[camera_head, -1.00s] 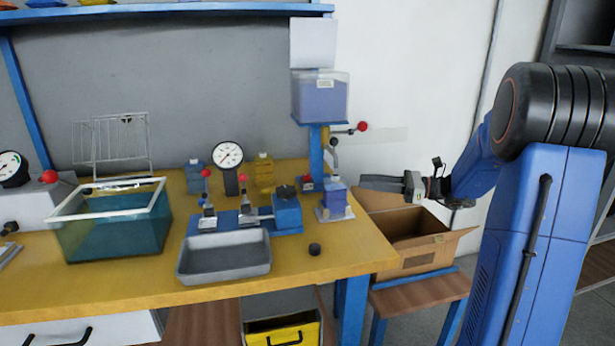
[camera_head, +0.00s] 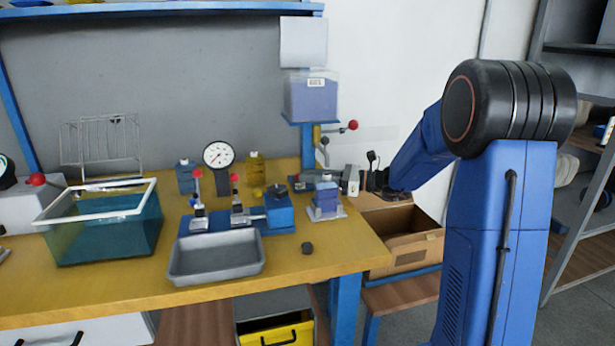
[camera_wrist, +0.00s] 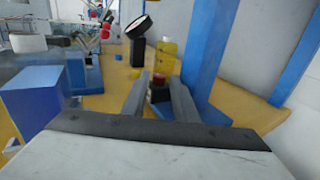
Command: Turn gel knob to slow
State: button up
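My gripper (camera_head: 318,178) reaches in from the right, low over the right end of the workbench, beside the blue post (camera_head: 307,145). In the wrist view its two fingers (camera_wrist: 159,78) are apart with nothing between their tips. A small red part on a dark base (camera_wrist: 160,86) shows beyond the gap between the fingers; in the head view a small red-and-dark device (camera_head: 299,183) sits left of the gripper. No readable knob label shows, so I cannot tell which part is the gel knob or its setting. A clear tank of bluish liquid (camera_head: 312,98) stands on the post.
A red-balled lever (camera_head: 349,126) sticks out from the post above my gripper. A yellow bottle (camera_wrist: 167,58), a dial gauge (camera_head: 218,156) and a blue block (camera_head: 280,208) are close by. An open cardboard box (camera_head: 405,255) is at right.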

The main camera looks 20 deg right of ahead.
jog(key=shift+w+a, duration=0.3)
jog(key=shift+a, duration=0.3)
jog(key=shift+c, duration=0.6)
grip_shut()
jog(key=shift+w, duration=0.1)
jog(key=shift+w+d+n+g+y, duration=0.15)
jog(key=shift+n+g+y, duration=0.25)
jog(key=shift+n+g, duration=0.55)
jog(key=shift+w+n+g+y, duration=0.15)
jog(key=shift+n+g+y, duration=0.35)
jog(key=shift+g, duration=0.75)
